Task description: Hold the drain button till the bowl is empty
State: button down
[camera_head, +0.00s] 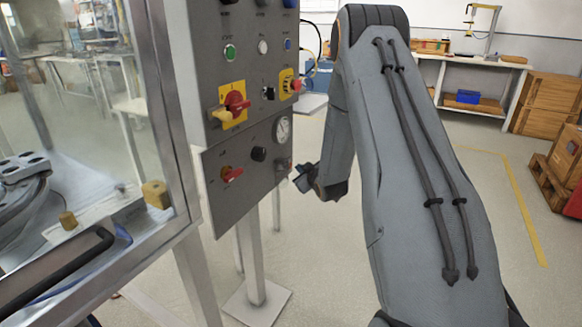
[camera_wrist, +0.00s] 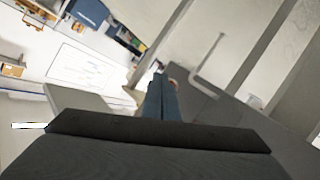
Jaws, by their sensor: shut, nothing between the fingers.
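A grey control panel (camera_head: 245,110) stands in the middle of the head view. It carries a green button (camera_head: 230,52), a white button (camera_head: 262,47), a blue button (camera_head: 288,44) and several other controls. Their labels are too small to read, so I cannot tell which is the drain button. My gripper (camera_head: 300,180) is just right of the panel's lower part, apart from the buttons. In the wrist view its fingers (camera_wrist: 161,84) are together and empty. A grey round machine part (camera_head: 25,172) shows behind the glass at left; I cannot tell whether it is the bowl.
A glass enclosure with a metal frame (camera_head: 165,110) and black handle (camera_head: 55,272) stands close on the left. The panel's post (camera_head: 250,255) stands on a floor plate (camera_head: 257,302). A workbench (camera_head: 470,60) and wooden crates (camera_head: 548,105) are at back right. Floor between is clear.

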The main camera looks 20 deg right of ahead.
jog(key=s+d+p, duration=0.1)
jog(key=s, duration=0.1)
jog(key=s+d, duration=0.2)
jog(key=shift+p, duration=0.35)
dwell(0.5)
